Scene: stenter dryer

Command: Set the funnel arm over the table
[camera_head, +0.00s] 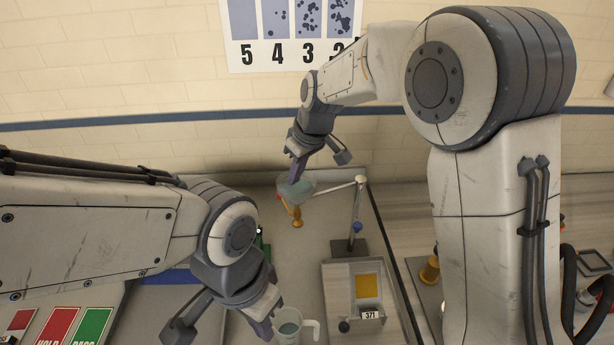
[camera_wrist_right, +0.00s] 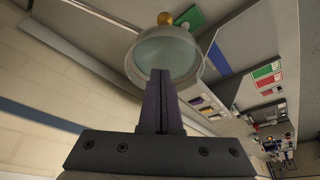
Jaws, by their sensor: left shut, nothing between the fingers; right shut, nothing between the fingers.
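The funnel (camera_head: 297,189) is a grey-green translucent cup with an orange-brass spout below it. It hangs on a thin pale funnel arm (camera_head: 338,187) that runs left from a stand post (camera_head: 355,215). My right gripper (camera_head: 294,180) is shut, with its fingertips at the funnel's left rim; I cannot tell whether they touch. In the right wrist view the shut fingers (camera_wrist_right: 161,80) overlap the funnel (camera_wrist_right: 168,55). My left gripper (camera_head: 269,328) is shut beside a clear jug (camera_head: 289,327) at the bottom. The grey table (camera_head: 310,247) lies under the funnel.
A pale device (camera_head: 342,284) with a yellow square and a "371" label stands in front of the post. Red and green cards (camera_head: 75,327) lie at lower left. The wall (camera_head: 120,80) is close behind my right gripper.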

